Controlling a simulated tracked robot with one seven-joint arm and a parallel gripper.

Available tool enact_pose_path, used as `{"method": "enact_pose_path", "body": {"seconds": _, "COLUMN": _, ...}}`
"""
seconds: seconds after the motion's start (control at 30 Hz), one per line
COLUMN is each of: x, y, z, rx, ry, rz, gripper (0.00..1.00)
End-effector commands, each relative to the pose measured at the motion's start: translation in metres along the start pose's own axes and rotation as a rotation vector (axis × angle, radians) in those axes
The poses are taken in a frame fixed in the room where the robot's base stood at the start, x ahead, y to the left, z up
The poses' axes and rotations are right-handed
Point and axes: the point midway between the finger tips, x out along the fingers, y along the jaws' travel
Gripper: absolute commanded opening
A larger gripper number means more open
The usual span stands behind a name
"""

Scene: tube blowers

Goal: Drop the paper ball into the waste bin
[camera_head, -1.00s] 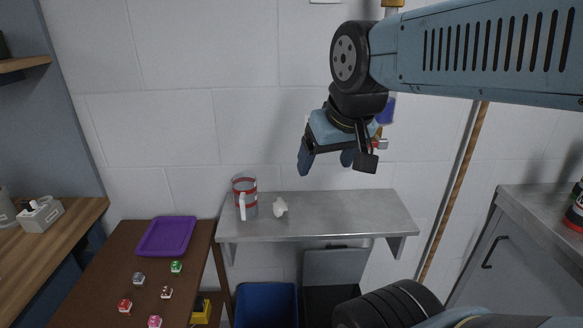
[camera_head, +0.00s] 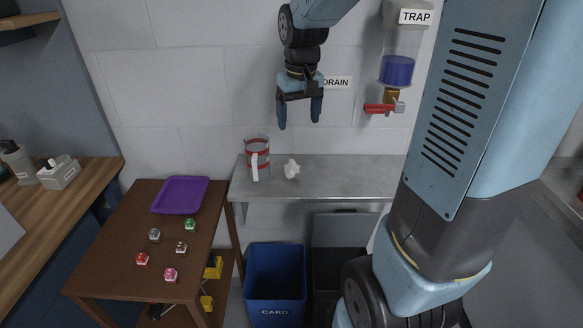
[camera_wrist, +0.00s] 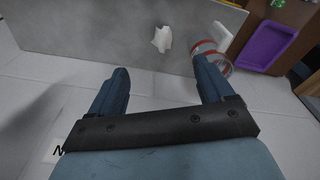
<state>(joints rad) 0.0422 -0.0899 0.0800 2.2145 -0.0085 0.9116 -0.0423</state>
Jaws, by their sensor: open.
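The white crumpled paper ball (camera_head: 292,169) lies on the grey wall shelf, just right of a clear mug with red bands. In the wrist view the paper ball (camera_wrist: 162,39) shows ahead, between and beyond the fingers. My gripper (camera_head: 299,125) is open and empty, pointing down above the shelf, over the paper ball and apart from it. Below the shelf stand a blue bin (camera_head: 275,284) marked CARD and a black bin (camera_head: 327,268) with a raised grey lid (camera_head: 345,230). My arm hides the black bin's right part.
The mug (camera_head: 257,158) stands close left of the ball on the shelf (camera_head: 350,178). A brown table (camera_head: 120,245) holds a purple tray (camera_head: 180,195) and several small cubes. A trap vessel (camera_head: 398,65) with a red-handled valve hangs on the wall. The shelf right of the ball is clear.

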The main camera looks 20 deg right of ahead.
Motion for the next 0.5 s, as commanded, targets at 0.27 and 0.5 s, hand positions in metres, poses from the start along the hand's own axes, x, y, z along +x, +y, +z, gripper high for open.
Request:
{"method": "enact_pose_path", "body": {"seconds": 0.27, "x": 0.044, "y": 0.0, "z": -0.034, "rx": -0.019, "ry": -0.088, "rz": -0.016, "gripper": 0.81}}
{"method": "enact_pose_path", "body": {"seconds": 0.5, "x": 0.061, "y": -0.001, "z": -0.041, "rx": -0.023, "ry": -0.107, "rz": -0.02, "gripper": 0.81}}
